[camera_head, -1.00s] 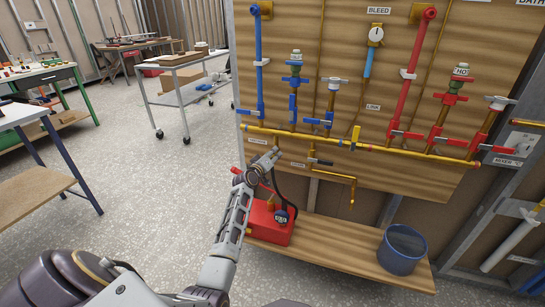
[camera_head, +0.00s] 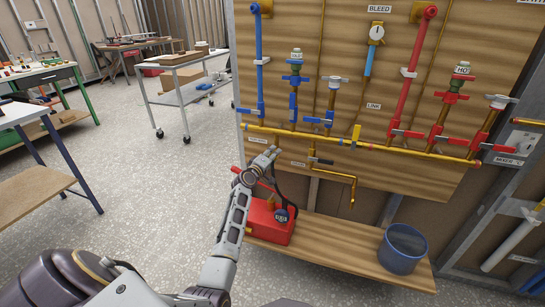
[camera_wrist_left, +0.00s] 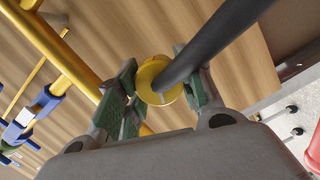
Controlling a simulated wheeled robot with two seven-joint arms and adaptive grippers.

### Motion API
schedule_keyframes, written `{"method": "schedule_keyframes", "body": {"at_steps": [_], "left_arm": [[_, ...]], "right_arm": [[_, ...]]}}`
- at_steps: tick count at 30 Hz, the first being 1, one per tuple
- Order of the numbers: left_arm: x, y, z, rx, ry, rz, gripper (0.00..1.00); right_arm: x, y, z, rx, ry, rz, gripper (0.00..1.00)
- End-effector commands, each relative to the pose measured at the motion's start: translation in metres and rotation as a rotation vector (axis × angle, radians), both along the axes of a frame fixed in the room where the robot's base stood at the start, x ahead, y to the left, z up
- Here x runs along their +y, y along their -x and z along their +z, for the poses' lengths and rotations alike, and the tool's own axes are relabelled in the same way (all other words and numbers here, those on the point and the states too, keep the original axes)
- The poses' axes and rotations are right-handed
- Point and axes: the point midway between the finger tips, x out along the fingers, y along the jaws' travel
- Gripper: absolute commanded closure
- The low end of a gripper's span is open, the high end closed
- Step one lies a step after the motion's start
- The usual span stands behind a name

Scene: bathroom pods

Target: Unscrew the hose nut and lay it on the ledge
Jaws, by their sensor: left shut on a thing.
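My left gripper (camera_head: 273,152) is at the left end of the pipe board, just below the long brass pipe (camera_head: 350,144). In the left wrist view its two green-padded fingers are shut on the yellow hose nut (camera_wrist_left: 158,82). The black hose (camera_wrist_left: 215,40) comes out of the nut toward the upper right. In the head view the hose hangs to the red box (camera_head: 265,222) with a round gauge. I cannot tell whether the nut's thread is still engaged. The wooden ledge (camera_head: 335,255) runs below the board. My right gripper is not in view.
A blue bucket (camera_head: 402,250) stands on the right part of the ledge. The ledge between the red box and the bucket is clear. A bent brass outlet (camera_head: 345,178) hangs right of my gripper. Blue and red valves fill the board above.

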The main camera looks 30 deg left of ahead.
Motion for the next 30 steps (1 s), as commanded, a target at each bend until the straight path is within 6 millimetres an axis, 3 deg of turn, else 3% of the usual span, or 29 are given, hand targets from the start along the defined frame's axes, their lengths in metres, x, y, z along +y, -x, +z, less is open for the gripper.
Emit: {"method": "schedule_keyframes", "body": {"at_steps": [8,19,27,28,30], "left_arm": [[0.0008,0.0003,-0.0002,-0.001,0.007,0.001,0.86],[0.0008,0.0006,-0.0013,-0.064,0.265,0.002,0.86],[0.0009,0.0007,-0.0007,-0.071,0.291,0.002,0.86],[0.0009,0.0007,-0.0007,-0.07,0.29,0.002,0.61],[0.0009,0.0007,-0.0007,-0.07,0.29,0.002,0.52]], "right_arm": [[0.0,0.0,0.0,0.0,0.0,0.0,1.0],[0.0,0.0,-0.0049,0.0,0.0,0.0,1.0],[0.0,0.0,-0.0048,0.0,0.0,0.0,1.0],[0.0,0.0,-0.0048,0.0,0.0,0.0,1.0],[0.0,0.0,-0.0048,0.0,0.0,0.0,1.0]]}}
